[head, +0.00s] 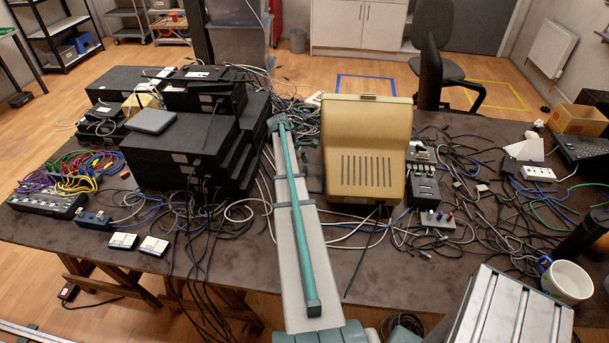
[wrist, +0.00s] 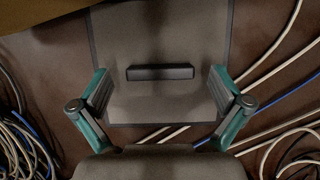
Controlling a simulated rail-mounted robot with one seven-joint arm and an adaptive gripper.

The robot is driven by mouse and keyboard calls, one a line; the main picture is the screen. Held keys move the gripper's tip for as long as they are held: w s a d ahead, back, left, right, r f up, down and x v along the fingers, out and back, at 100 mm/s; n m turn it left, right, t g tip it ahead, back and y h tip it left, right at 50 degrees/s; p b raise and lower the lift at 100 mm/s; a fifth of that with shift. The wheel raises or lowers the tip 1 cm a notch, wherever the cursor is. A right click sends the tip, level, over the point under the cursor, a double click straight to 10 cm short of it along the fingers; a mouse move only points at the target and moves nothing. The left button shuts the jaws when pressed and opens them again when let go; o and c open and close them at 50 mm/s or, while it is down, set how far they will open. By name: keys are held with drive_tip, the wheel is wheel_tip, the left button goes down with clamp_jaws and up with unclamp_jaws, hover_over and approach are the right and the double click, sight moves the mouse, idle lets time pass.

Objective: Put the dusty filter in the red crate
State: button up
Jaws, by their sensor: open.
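In the wrist view a flat grey-brown panel with a dark border (wrist: 165,40) lies below my gripper, with a black bar-shaped handle (wrist: 160,72) across its middle. It may be the dusty filter; no label shows. My gripper (wrist: 160,88) is open and empty, one green-and-grey finger on either side of the handle, apart from it. The height of the fingers above the panel is hard to judge. In the head view my arm reaches away over the table and its end (head: 278,123) is small; the panel cannot be made out there. I cannot identify a red crate.
A beige vented case (head: 366,130) stands right of my arm, and stacked black boxes (head: 185,150) stand left. Loose cables (head: 480,205) cover much of the brown table (head: 90,225). A white mug (head: 567,280) stands at right. The table's front left is partly clear.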

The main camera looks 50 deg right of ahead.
drive_tip(key=shift+f, duration=0.2)
drive_tip(key=c, duration=1.3)
drive_tip(key=shift+c, duration=0.2)
drive_tip(key=shift+r, duration=0.15)
